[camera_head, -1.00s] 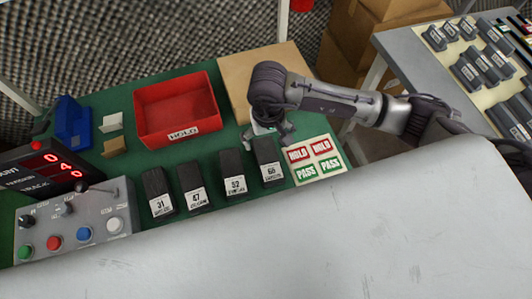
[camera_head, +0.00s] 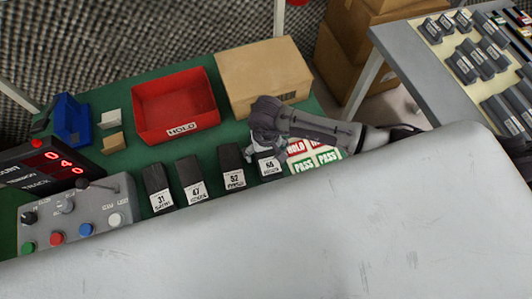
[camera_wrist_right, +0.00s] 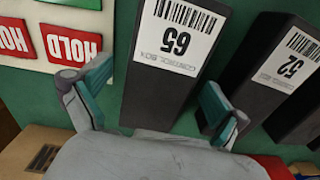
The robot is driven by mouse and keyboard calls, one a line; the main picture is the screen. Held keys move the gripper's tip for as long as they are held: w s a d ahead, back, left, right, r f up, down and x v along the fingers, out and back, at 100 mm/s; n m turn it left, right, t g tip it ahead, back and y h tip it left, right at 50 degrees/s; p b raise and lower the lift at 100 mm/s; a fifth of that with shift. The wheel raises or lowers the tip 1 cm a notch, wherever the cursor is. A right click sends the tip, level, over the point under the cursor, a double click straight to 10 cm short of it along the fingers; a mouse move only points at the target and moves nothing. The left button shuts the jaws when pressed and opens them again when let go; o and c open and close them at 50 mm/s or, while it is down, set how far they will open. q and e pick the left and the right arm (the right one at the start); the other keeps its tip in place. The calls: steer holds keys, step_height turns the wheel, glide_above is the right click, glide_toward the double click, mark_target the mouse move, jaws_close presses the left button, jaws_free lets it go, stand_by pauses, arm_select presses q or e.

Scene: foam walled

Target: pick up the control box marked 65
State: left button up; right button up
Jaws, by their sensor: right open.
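The control box marked 65 (camera_head: 270,167) is a black block with a white label, at the right end of a row on the green mat. My right gripper (camera_head: 263,140) is over its far end and hides part of it. In the right wrist view the box marked 65 (camera_wrist_right: 160,90) lies between the two spread fingers of the open gripper (camera_wrist_right: 148,100). Gaps show on both sides, and the right finger is near the box marked 52 (camera_wrist_right: 285,75). My left gripper is not in view.
Boxes marked 31 (camera_head: 158,190), 47 (camera_head: 191,180) and 52 (camera_head: 231,168) stand to the left. HOLD and PASS stickers (camera_head: 318,157) lie just right of box 65. A red HOLD bin (camera_head: 175,105) and a cardboard box (camera_head: 262,75) are behind. A button panel (camera_head: 75,212) is at left.

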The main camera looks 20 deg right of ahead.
steer(key=c, duration=1.5)
steer(key=shift+r, duration=0.1)
